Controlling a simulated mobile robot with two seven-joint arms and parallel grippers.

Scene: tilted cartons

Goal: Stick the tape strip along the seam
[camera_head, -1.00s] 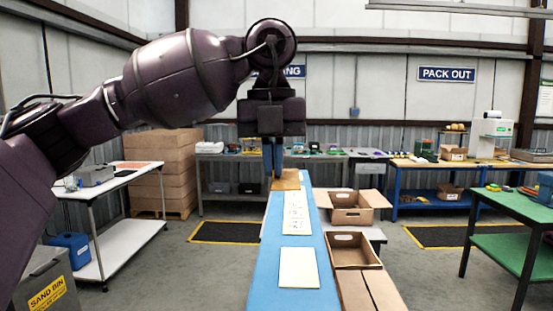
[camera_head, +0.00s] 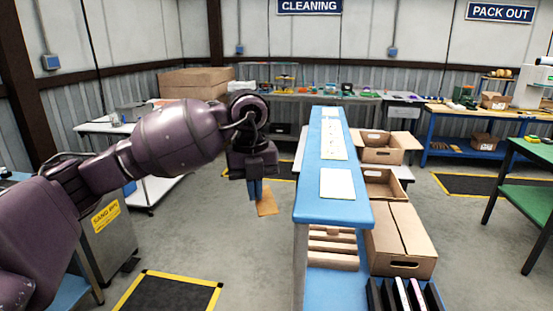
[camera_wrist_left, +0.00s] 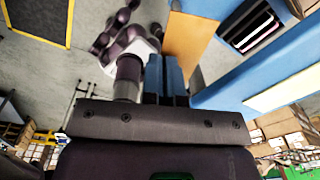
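My left gripper (camera_head: 256,190) points down in the head view, left of the blue shelf and clear of it. Its blue fingers are shut on a tan tape strip (camera_head: 267,205), which hangs below them above the floor. In the left wrist view the strip (camera_wrist_left: 188,48) shows beyond the fingers (camera_wrist_left: 166,82). A brown carton (camera_head: 402,240) with closed flaps and a seam between them stands right of the shelf, well apart from the strip. The lower part of the carton's left side is hidden by the shelf. My right gripper is not in view.
The long blue shelf (camera_head: 309,205) carries pale sheets and stands between my left gripper and the carton. Open cartons (camera_head: 383,146) stand behind the closed one. A black slotted rack (camera_head: 380,296) is at the bottom.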

